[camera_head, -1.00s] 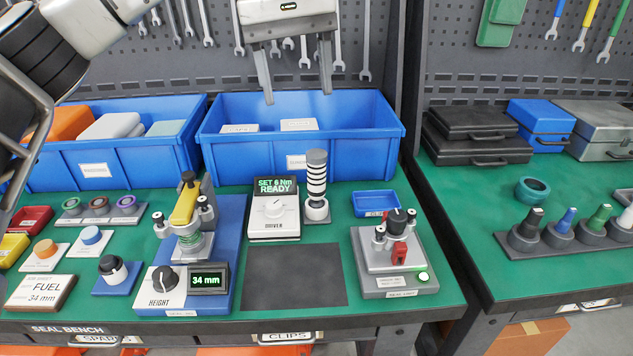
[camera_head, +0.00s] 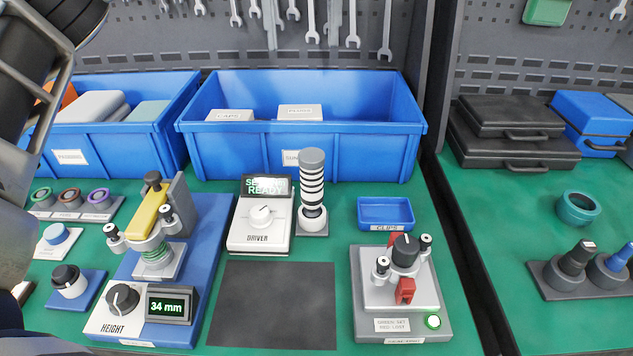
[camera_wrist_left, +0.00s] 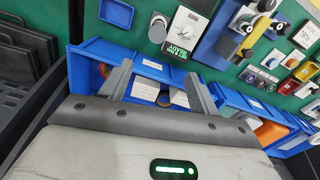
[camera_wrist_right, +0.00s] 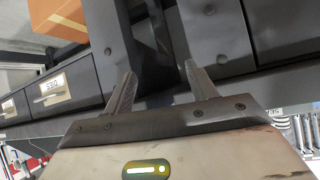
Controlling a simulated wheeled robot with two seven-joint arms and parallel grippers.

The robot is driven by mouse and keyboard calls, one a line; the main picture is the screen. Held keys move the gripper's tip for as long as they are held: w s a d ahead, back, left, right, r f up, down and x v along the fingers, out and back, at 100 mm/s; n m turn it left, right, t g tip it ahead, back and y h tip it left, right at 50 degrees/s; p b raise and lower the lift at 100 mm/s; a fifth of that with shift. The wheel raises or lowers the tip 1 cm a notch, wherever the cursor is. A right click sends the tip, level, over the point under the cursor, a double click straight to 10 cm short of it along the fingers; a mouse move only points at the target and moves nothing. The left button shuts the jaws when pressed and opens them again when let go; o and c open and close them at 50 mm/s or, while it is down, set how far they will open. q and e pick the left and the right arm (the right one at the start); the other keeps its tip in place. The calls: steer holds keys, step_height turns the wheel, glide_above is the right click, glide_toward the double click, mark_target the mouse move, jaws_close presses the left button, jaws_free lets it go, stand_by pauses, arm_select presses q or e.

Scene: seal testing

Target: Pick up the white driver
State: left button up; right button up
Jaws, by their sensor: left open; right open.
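The driver (camera_head: 312,180), with a grey cap, black-and-white bands and a white lower part, stands upright in a small holder right of the white DRIVER box (camera_head: 262,222). In the left wrist view the driver (camera_wrist_left: 158,28) shows beyond the fingertips, near the blue bin's edge. My left gripper (camera_wrist_left: 158,76) is open and empty, over the blue bin and apart from the driver.
The large blue bin (camera_head: 250,152) stands behind the driver, with labelled boxes inside. A small blue tray (camera_head: 385,212) and a clamp fixture (camera_head: 445,325) are to the right. The height station (camera_head: 207,270) is left. The dark mat (camera_head: 270,305) in front is clear.

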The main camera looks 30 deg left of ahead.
arm_select(q)
steer(key=b, duration=0.7)
glide_above(312, 169)
steer(key=a, duration=0.2)
step_height(312, 169, down, 8)
steer(key=f, duration=0.3)
steer(key=f+b, duration=0.1)
steer(key=f, duration=0.2)
steer(key=w+f, duration=0.1)
steer(key=f, duration=0.2)
steer(key=shift+d+f+b, duration=0.15)
steer(key=shift+f+b, duration=0.1)
steer(key=shift+b, duration=0.05)
steer(key=shift+f, duration=0.5)
steer(key=f, duration=0.5)
steer(key=shift+w+d, duration=0.25)
steer(key=shift+d, duration=0.15)
arm_select(e)
steer(key=f, duration=0.1)
steer(key=a+f+t, duration=0.1)
steer(key=f, duration=0.1)
steer(key=shift+f+m+y, duration=0.1)
steer(key=shift+m+y, duration=0.2)
steer(key=shift+y, duration=0.1)
arm_select(q)
steer(key=c, duration=1.2)
